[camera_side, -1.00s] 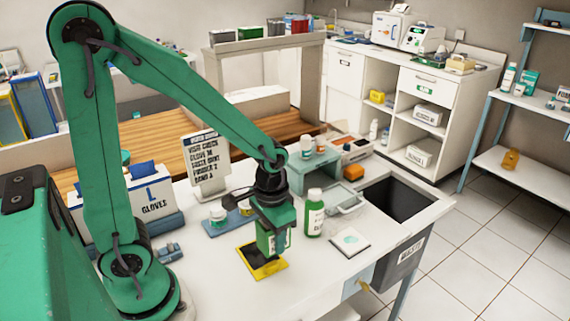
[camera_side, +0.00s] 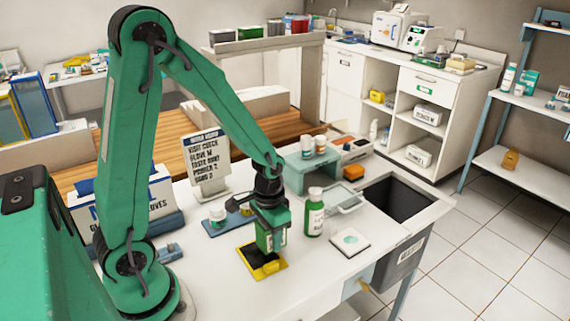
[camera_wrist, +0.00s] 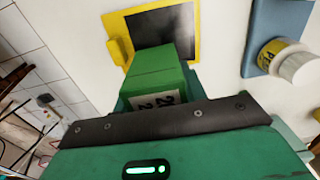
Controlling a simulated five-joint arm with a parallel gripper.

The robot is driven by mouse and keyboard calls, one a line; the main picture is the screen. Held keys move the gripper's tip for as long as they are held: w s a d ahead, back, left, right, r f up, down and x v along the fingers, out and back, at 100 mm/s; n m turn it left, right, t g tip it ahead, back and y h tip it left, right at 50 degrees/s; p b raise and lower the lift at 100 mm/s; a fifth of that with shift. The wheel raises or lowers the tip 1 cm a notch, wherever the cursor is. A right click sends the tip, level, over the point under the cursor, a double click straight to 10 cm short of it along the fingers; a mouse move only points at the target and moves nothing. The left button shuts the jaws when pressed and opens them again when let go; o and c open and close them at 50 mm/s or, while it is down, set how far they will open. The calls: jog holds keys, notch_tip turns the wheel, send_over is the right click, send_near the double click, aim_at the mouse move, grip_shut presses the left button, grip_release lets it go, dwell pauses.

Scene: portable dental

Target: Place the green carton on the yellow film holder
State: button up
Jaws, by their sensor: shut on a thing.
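The green carton (camera_side: 265,241) is held upright under my gripper (camera_side: 271,229). In the wrist view the carton (camera_wrist: 160,70) shows its green face and a white label with dark print. The yellow film holder (camera_side: 259,277) lies flat on the white table, with a dark panel in its middle. The carton is over the holder in the side view and covers part of its lower edge in the wrist view (camera_wrist: 117,40). I cannot tell whether the carton's bottom touches it. My gripper is shut on the carton; its fingers are partly hidden.
A green bottle (camera_side: 314,213) with a white cap stands close to the right of my gripper. A white square pad (camera_side: 349,243) lies to the right. A blue tray (camera_side: 213,231) with small jars is behind left. The table front is clear.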

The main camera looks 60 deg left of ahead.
jog(key=shift+f, duration=1.05)
jog(key=shift+f, duration=0.1)
jog(key=o, duration=1)
jog(key=shift+r, duration=6.15)
